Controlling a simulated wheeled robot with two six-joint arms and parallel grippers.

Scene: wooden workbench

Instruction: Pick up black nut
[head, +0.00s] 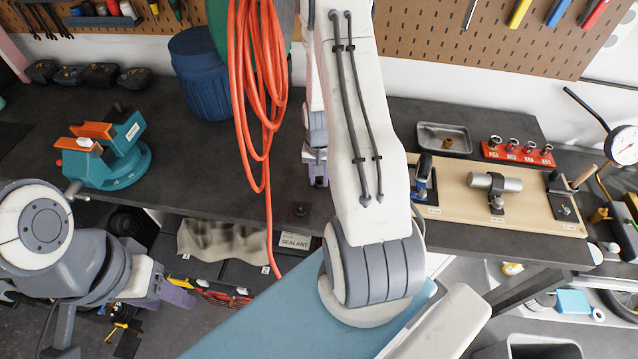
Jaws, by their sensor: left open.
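A small dark object, apparently the black nut (301,209), lies on the dark bench top (215,165) near its front edge, left of my large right arm link. My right gripper (317,180) points down just above and behind it, partly hidden by my own arm. I cannot tell whether its fingers are apart, and no object shows in it. My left gripper (180,292) is open and empty, low at the left in front of the bench, far from the nut.
An orange cable coil (258,90) hangs left of my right gripper. A teal vise (118,165) and blue bin (203,80) stand at the left. A wooden board (460,215) with tools, a metal tray (445,138) and a red socket holder (517,152) are at the right.

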